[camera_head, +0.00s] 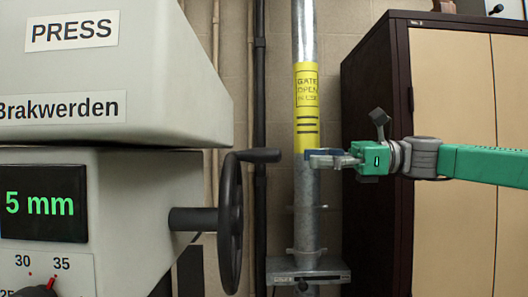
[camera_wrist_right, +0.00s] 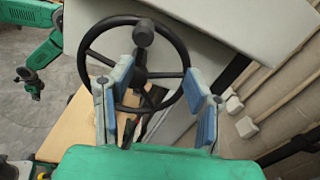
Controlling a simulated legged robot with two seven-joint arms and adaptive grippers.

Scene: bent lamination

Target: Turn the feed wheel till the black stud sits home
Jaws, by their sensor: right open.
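The black feed wheel (camera_head: 231,222) stands edge-on on the press's right side, its crank handle (camera_head: 253,156) at the top pointing right. My right gripper (camera_head: 318,157) is open and empty, to the right of the handle and apart from it. In the right wrist view, the wheel (camera_wrist_right: 139,76) shows face-on beyond my spread blue-padded fingers, its handle (camera_wrist_right: 143,32) near the top. A green arm end (camera_wrist_right: 33,88), which looks like my left gripper, is small at upper left there; its jaws are unclear. I cannot make out the black stud.
A steel post (camera_head: 305,35) with a yellow gate label (camera_head: 307,108) stands behind my right gripper. A dark-framed cabinet (camera_head: 375,90) is at right. Air is clear between handle and gripper.

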